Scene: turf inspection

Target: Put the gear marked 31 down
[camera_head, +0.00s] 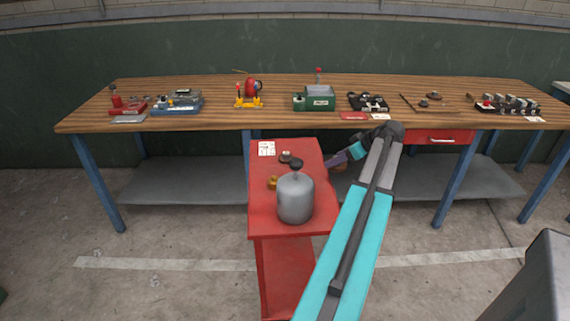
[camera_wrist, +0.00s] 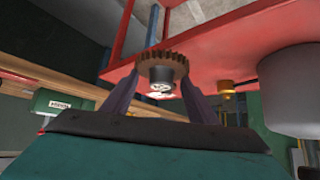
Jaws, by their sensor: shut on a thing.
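My gripper (camera_head: 338,160) is beside the right edge of the red trolley (camera_head: 312,232) in the head view. In the wrist view, my purple fingers (camera_wrist: 160,92) are shut on a brown toothed gear (camera_wrist: 165,60) with a dark hub. A pale marking shows by the hub, too small to read. In the head view, only a small brownish part of the gear (camera_head: 340,168) shows by the fingers, next to the trolley's edge. I cannot tell its height over the trolley top.
The trolley top's right back part is bare. A long wooden workbench (camera_head: 215,122) with several devices stands behind.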

